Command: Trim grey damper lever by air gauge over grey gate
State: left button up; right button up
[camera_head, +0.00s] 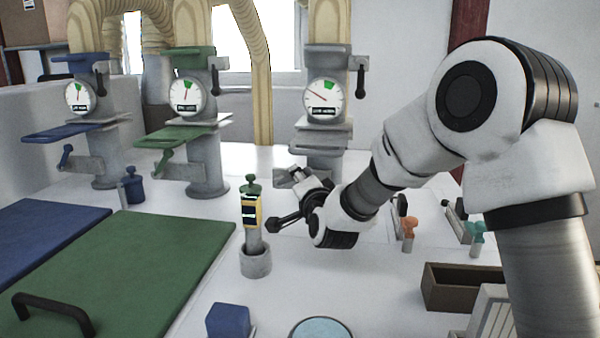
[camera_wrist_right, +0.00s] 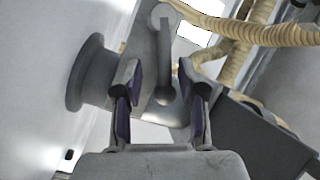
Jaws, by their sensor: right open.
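The grey station's air gauge (camera_head: 323,99) has its red needle pointing up and left, away from the green band at the dial's upper right. The grey gate (camera_head: 322,127) is a flat plate below the gauge. In the right wrist view, the grey damper lever (camera_wrist_right: 165,62) hangs from a round hub, its end between my open fingers, with no clear contact. My right gripper (camera_wrist_right: 161,88) also shows at the foot of the grey column in the head view (camera_head: 303,192), where it and my arm partly hide the lever. My left gripper is out of view.
Green (camera_head: 186,95) and blue (camera_head: 79,97) stations stand to the left. A green-topped post (camera_head: 252,212) in a grey socket stands close to my right gripper. A brown box (camera_head: 462,289) and small orange and teal valves (camera_head: 408,228) lie to the right.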

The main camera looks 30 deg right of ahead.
jog(key=shift+w, duration=0.45)
jog(key=shift+s+a+r, duration=0.2)
jog(key=shift+s+a, duration=0.05)
jog(key=shift+s, duration=0.25)
jog(key=shift+s+r, duration=0.15)
jog(key=shift+s, duration=0.1)
jog(key=c, duration=0.4)
jog(key=shift+d, duration=0.1)
grip_shut()
